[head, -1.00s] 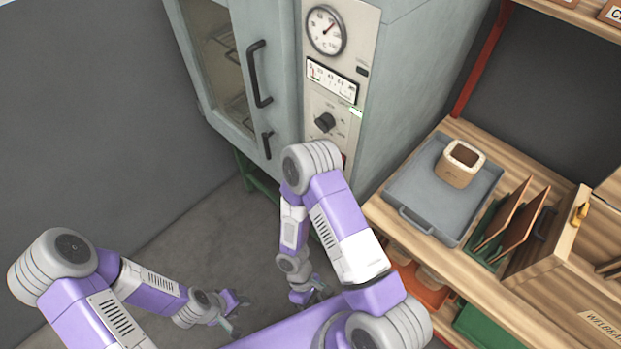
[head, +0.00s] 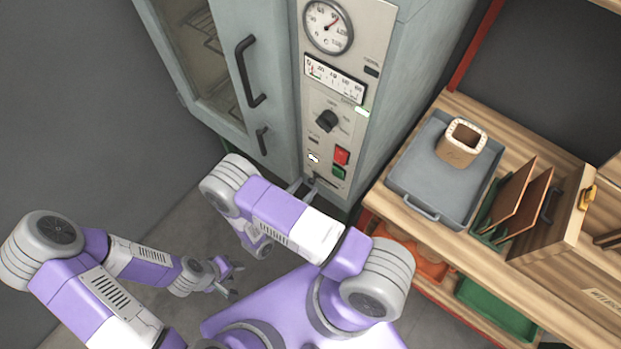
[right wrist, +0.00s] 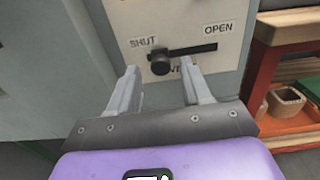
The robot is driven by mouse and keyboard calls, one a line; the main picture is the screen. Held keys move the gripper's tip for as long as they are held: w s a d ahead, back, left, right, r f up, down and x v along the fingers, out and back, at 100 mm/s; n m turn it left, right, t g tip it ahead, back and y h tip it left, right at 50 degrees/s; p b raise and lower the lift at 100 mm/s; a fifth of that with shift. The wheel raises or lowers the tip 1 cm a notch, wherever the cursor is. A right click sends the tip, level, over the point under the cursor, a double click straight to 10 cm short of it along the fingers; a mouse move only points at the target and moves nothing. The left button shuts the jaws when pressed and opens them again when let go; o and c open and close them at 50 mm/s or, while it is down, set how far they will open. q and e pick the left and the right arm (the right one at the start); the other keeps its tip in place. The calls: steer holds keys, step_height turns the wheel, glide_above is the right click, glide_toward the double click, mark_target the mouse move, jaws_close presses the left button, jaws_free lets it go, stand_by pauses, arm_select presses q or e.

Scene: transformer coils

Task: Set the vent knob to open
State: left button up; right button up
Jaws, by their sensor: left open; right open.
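The vent knob (right wrist: 160,64) is a dark round knob on a horizontal slot in the pale panel, in the right wrist view. It sits at the slot's left end, under the label SHUT (right wrist: 143,42). The label OPEN (right wrist: 218,29) is above the slot's right end. My right gripper (right wrist: 160,68) is open, its fingers on either side of the knob and below it, with visible gaps. In the head view its fingertips (head: 304,184) show at the panel's bottom, beyond my arm. My left gripper (head: 230,281) is open and empty, low over the floor.
The grey oven (head: 375,130) carries a gauge (head: 328,27), a black dial (head: 327,121), a red button (head: 341,156) and a green one (head: 338,172) above the slot.

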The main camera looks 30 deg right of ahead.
mark_target(310, 183)
steer(key=shift+x, duration=2)
jaws_close()
